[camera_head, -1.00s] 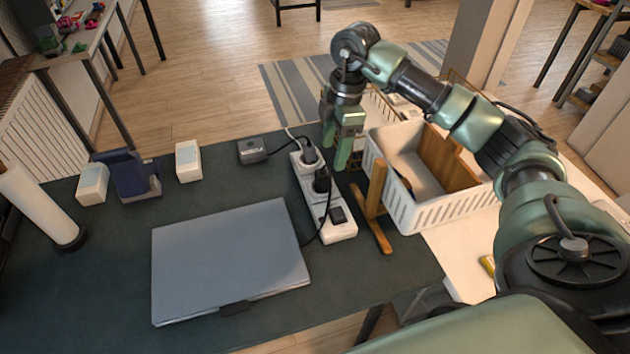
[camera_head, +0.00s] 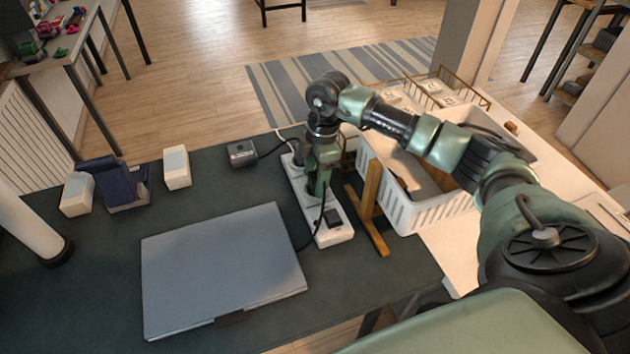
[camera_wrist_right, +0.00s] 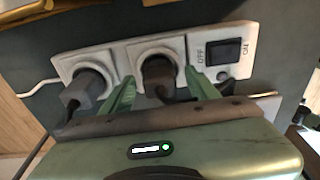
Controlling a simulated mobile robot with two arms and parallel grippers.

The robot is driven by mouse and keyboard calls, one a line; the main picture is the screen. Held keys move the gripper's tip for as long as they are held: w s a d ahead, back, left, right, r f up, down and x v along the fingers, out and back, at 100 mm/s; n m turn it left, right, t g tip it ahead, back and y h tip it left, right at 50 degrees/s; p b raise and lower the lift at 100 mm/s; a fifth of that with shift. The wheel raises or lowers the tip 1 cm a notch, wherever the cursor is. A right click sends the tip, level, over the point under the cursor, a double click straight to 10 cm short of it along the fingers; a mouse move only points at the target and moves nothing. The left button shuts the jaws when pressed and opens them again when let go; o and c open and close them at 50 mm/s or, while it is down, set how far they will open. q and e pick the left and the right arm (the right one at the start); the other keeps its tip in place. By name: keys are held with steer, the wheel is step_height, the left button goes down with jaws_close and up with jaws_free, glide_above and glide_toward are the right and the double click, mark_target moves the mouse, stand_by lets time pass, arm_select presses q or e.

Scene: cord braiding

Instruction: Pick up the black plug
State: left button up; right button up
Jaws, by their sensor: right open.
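A white power strip (camera_head: 336,236) lies on the dark table, with a black switch at its near end. In the right wrist view, a black plug (camera_wrist_right: 158,74) sits in the middle socket of the strip (camera_wrist_right: 115,54). A second dark plug (camera_wrist_right: 84,91) with its cable sits in the socket to its left. My right gripper (camera_wrist_right: 159,80) is open, with one green finger on each side of the middle plug; contact cannot be told. In the head view my right gripper (camera_head: 318,186) points down over the strip and largely hides the plug. My left gripper is not in view.
A closed grey laptop (camera_head: 225,265) lies left of the strip. A wooden stand (camera_head: 370,195) and a white basket (camera_head: 440,212) stand right of it. A small black box (camera_head: 242,153) with a cable lies beyond the laptop. White boxes (camera_head: 177,167) stand at the left.

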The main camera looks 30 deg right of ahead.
steer(key=shift+c, duration=0.3)
jaws_close()
steer(key=shift+r, duration=0.15)
